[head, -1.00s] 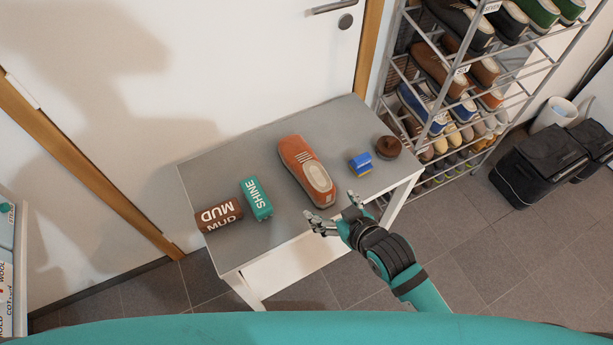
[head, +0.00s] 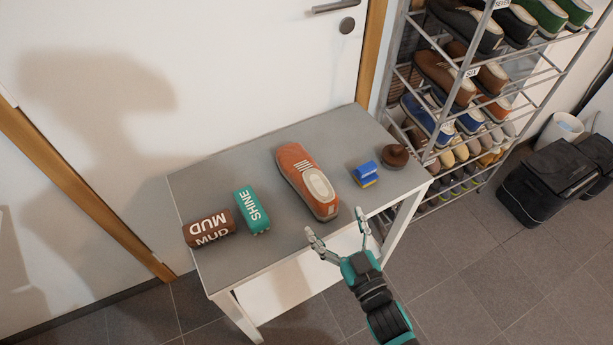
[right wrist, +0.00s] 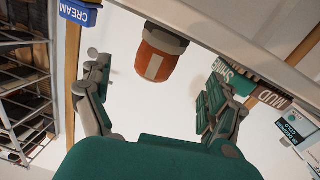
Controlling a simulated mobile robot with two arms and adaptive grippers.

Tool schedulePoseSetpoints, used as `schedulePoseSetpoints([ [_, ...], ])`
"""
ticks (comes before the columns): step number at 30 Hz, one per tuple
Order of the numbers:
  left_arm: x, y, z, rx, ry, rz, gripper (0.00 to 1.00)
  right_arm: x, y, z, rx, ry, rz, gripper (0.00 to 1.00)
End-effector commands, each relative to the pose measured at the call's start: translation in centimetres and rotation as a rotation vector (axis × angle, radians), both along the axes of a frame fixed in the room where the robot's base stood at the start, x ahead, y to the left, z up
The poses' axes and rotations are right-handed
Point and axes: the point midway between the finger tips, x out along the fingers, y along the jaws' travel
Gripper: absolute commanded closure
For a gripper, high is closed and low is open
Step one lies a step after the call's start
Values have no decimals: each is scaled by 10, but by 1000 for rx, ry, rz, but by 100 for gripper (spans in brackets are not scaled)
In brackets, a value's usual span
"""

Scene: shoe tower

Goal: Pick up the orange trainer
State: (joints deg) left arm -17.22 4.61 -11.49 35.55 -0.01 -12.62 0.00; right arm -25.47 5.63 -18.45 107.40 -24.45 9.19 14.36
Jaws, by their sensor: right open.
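The orange trainer (head: 298,172) lies on the grey tabletop (head: 245,165), its heel end towards the front edge. It has pale stripes and a cream opening. My right gripper (head: 334,232) is open and empty, just off the front edge of the table, near the trainer's heel and not touching it. In the right wrist view the trainer's heel (right wrist: 158,52) shows ahead, between and beyond the open fingers (right wrist: 155,95). My left gripper is not in view.
A blue box (head: 365,174) and a brown round item (head: 395,156) lie right. A shoe rack (head: 455,85) stands right, black bags (head: 550,180) beyond.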

Motion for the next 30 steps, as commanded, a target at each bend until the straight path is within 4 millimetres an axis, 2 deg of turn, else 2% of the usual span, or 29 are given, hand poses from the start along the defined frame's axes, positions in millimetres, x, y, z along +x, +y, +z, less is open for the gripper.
schedulePoseSetpoints([
  [3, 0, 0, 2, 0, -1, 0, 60, 19, 8, 1, -1, -1, 0, 9],
  [11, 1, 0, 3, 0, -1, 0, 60, 36, 15, 1, 0, 0, 0, 9],
  [18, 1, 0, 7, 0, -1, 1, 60, 68, 30, 4, 0, -1, 0, 9],
  [22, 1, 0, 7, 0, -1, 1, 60, 76, 34, 3, 0, 1, 1, 9],
  [28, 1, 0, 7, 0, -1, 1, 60, 76, 34, 2, 0, 2, 1, 9],
  [30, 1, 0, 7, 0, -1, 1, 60, 76, 34, 3, 0, 2, 1, 15],
])
